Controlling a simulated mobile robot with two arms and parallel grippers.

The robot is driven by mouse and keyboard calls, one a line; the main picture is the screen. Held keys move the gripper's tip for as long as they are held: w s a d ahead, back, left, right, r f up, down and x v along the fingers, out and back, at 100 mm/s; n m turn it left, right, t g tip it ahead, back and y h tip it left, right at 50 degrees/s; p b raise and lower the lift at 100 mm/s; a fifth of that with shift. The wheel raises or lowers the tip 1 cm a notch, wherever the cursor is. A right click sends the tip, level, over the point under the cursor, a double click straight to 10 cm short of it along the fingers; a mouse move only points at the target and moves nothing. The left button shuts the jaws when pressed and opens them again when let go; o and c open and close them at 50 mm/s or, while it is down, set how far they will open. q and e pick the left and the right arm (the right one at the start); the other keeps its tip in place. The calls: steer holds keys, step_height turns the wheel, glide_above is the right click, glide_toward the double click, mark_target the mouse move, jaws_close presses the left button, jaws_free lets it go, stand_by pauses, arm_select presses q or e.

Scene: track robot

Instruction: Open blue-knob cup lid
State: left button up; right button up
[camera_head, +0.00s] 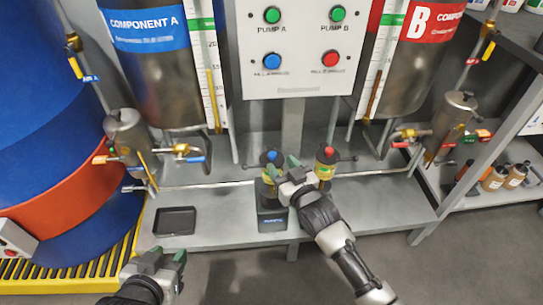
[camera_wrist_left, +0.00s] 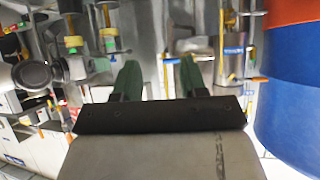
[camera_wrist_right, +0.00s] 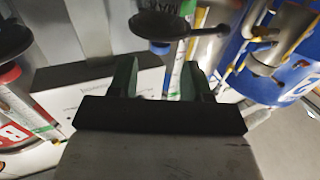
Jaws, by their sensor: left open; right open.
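The blue-knob cup (camera_head: 267,187) stands on the dark block (camera_head: 272,220) at the bench's middle, partly hidden by my right gripper. Its dark lid with a blue knob (camera_head: 271,156) is on top, with a lever sticking out to the left. My right gripper (camera_head: 281,169) is open beside the lid, its fingers close to the knob. In the right wrist view, the dark round lid (camera_wrist_right: 165,24) lies beyond the open, empty fingers; contact cannot be told. My left gripper (camera_head: 168,259) is open and empty at lower left, in front of the bench and away from the cup.
The red-knob cup (camera_head: 325,170) stands just right of my right gripper. A black tray (camera_head: 175,221) lies on the bench at left. The button panel (camera_head: 295,50) hangs above, between two metal tanks. Pipes and valves flank both cups. The bench between tray and block is clear.

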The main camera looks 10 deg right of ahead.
mark_target(274, 157)
steer(key=b+x, duration=0.1)
steer(key=x, duration=0.3)
steer(key=shift+w+a, duration=0.1)
steer(key=shift+w, duration=0.1)
arm_select(q)
steer(key=shift+w+d+r+t+h, duration=0.25)
steer(key=shift+w+r+t, duration=0.25)
steer(key=shift+r+t, duration=0.25)
steer(key=shift+w+d+r+t+h, duration=0.25)
steer(key=shift+w+r+t, duration=0.2)
steer(key=shift+r+t, duration=0.3)
steer(key=shift+w+d+r+t+h, duration=0.25)
steer(key=shift+w+r+t, duration=0.25)
steer(key=shift+r+t, duration=0.25)
arm_select(e)
steer(key=shift+w+a, duration=0.2)
steer(key=shift+w, duration=0.3)
arm_select(q)
steer(key=shift+r, duration=0.1)
arm_select(e)
jaws_close()
